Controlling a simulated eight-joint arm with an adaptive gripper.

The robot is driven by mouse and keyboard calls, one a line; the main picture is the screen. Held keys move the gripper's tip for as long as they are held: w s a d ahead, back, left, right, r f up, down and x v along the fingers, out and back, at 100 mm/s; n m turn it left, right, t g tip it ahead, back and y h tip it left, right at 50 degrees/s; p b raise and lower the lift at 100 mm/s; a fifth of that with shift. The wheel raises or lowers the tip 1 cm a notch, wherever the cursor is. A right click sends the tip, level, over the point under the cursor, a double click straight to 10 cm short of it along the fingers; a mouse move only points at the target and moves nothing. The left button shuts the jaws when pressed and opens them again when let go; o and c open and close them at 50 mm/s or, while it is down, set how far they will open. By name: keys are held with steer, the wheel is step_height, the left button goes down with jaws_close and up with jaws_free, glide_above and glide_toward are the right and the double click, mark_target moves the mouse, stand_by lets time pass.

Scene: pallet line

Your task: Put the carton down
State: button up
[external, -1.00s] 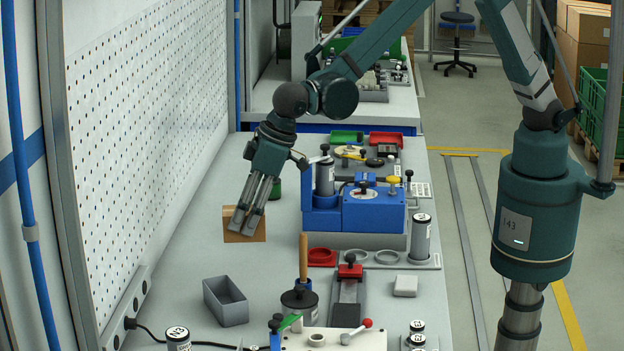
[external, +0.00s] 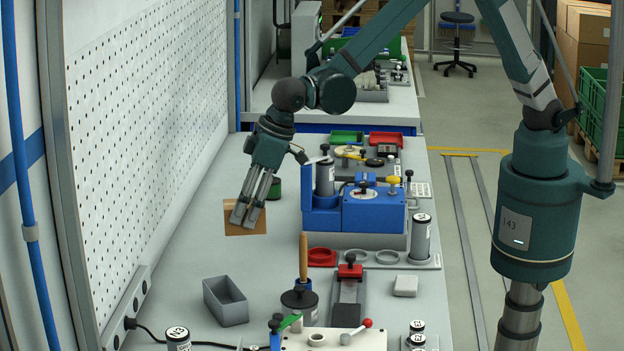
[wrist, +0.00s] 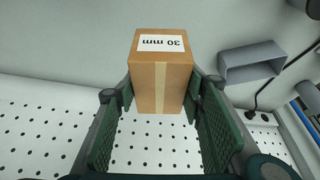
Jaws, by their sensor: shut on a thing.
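The carton is a small brown box (external: 232,222) in the external view, at the left part of the grey workbench, near the pegboard. In the wrist view the carton (wrist: 160,80) shows a white label reading "30 mm" and a strip of tape. My gripper (external: 245,220) is shut on the carton, with a finger on each side of it; the fingers flank it in the wrist view (wrist: 162,95). The carton looks slightly tilted. I cannot tell whether its underside touches the bench.
A blue fixture (external: 373,210) stands to the right of the carton. An open grey bin (external: 226,302) sits nearer the camera, beside a wooden-handled tool (external: 303,265). A perforated panel (external: 150,110) borders the bench on the left.

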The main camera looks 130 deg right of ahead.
steer(key=s+d+n, duration=0.2)
steer(key=s+d, duration=1.1)
steer(key=s, duration=0.1)
steer(key=shift+s+d+t+y, duration=0.3)
steer(key=shift+d, duration=0.05)
steer(key=shift+f, duration=0.15)
steer(key=shift+f, duration=3.05)
steer(key=shift+f, duration=1.85)
steer(key=shift+f, duration=0.2)
steer(key=o, duration=1.2)
